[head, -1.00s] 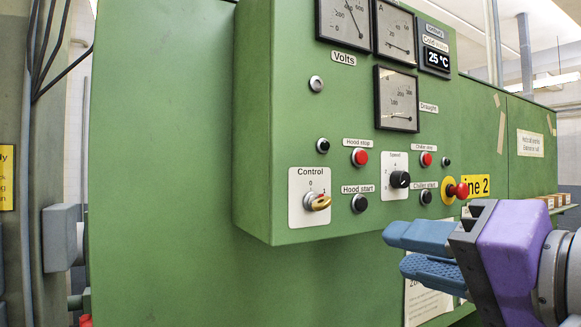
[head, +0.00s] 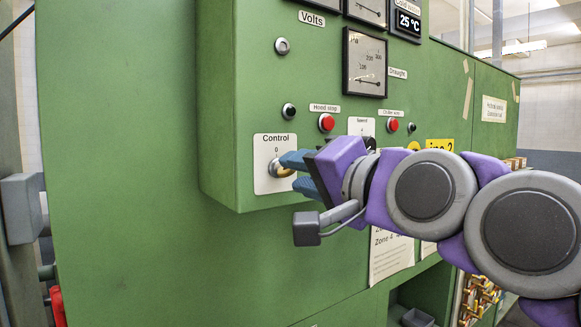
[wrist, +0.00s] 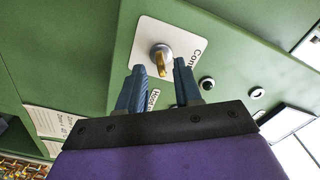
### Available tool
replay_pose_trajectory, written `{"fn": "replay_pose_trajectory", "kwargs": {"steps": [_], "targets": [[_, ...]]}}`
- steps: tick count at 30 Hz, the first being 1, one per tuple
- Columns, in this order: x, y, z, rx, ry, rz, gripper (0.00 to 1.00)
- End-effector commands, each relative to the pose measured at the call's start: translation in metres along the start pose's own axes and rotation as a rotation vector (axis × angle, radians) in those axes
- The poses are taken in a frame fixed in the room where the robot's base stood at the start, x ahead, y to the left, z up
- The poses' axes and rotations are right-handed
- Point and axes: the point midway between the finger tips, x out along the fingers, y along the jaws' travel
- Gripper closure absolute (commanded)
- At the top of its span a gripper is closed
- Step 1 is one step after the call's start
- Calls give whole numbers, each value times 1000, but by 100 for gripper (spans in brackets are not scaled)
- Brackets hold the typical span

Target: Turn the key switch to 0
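The key switch (head: 276,169) is a round silver switch with a brass key on the white plate marked Control (head: 266,150). A 0 shows above it; the right side of the plate is hidden by my gripper (head: 294,171). In the wrist view the brass key (wrist: 161,62) stands out from the switch, its long side roughly along the fingers. My gripper (wrist: 159,66) is open there, one blue finger on each side of the key's near end. I cannot tell whether either finger touches it.
Red push buttons (head: 327,122) and black buttons (head: 289,111) sit close above and right of the plate. My arm covers the lower right of the panel. A grey box (head: 20,208) is on the far left.

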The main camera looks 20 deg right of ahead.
Motion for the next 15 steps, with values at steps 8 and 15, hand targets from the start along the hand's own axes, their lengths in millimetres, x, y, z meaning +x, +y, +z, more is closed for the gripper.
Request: {"fn": "replay_pose_trajectory", "kwargs": {"steps": [8, 15], "targets": [[27, -1, -1, 0, 2, -2, 66], [30, -1, -1, 0, 3, -2, 66]]}}
